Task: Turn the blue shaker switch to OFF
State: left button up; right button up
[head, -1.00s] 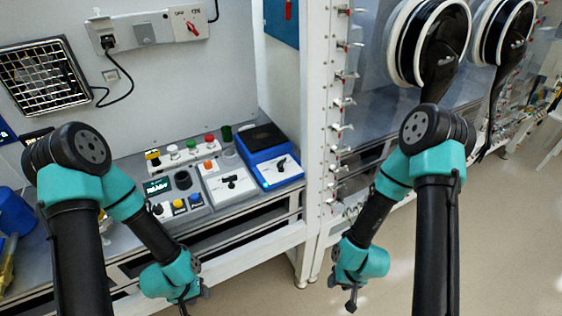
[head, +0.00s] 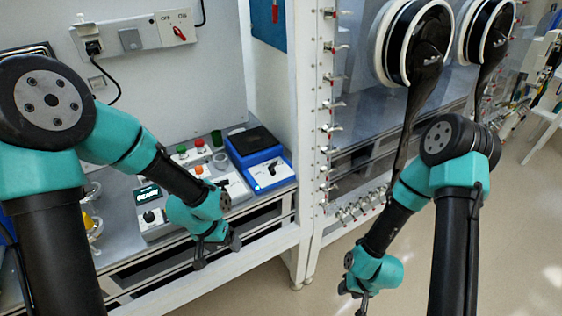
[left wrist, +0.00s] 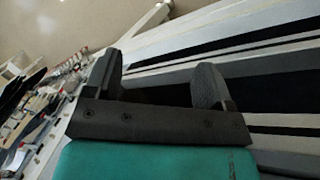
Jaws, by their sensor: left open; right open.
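The blue shaker (head: 256,152) stands at the right end of the bench in the head view. It has a dark top plate and a white front panel with a black switch (head: 272,168) on it. I cannot read the switch's labels. My left gripper (head: 217,257) is in front of the bench edge, below and left of the shaker, open and empty. In the left wrist view its two fingers (left wrist: 152,88) stand apart with the bench's front rails beyond them. My right gripper (head: 358,301) hangs low over the floor at the right, open and apart from everything.
Left of the shaker are a white box (head: 228,188) with a black switch, red and green buttons, and a control box (head: 150,210), partly behind my left arm. A white frame post (head: 300,130) stands right of the shaker. The floor (head: 450,290) at the lower right is clear.

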pick_arm(q)
jog(key=w+d+r+m, duration=0.3)
jog(key=r, duration=0.4)
jog(key=w+d+r+m+y, duration=0.1)
jog(key=w+d+r+m, duration=0.15)
jog(key=r, duration=0.35)
jog(key=w+d+r+m, duration=0.2)
jog(key=r+m, duration=0.2)
jog(key=r, duration=0.3)
notch_tip(320, 180, up, 24)
jog(key=s+d+m+t+y, duration=0.1)
jog(key=s+d+m+y, duration=0.15)
jog(key=m, duration=0.95)
send_over(273, 163)
notch_tip(273, 163, down, 16)
jog(key=r, duration=0.1)
jog(key=shift+f+g+y, duration=0.25)
jog(key=shift+f+g, duration=0.05)
jog(key=shift+g, duration=0.1)
notch_tip(273, 163, down, 17)
jog(key=shift+f, duration=0.2)
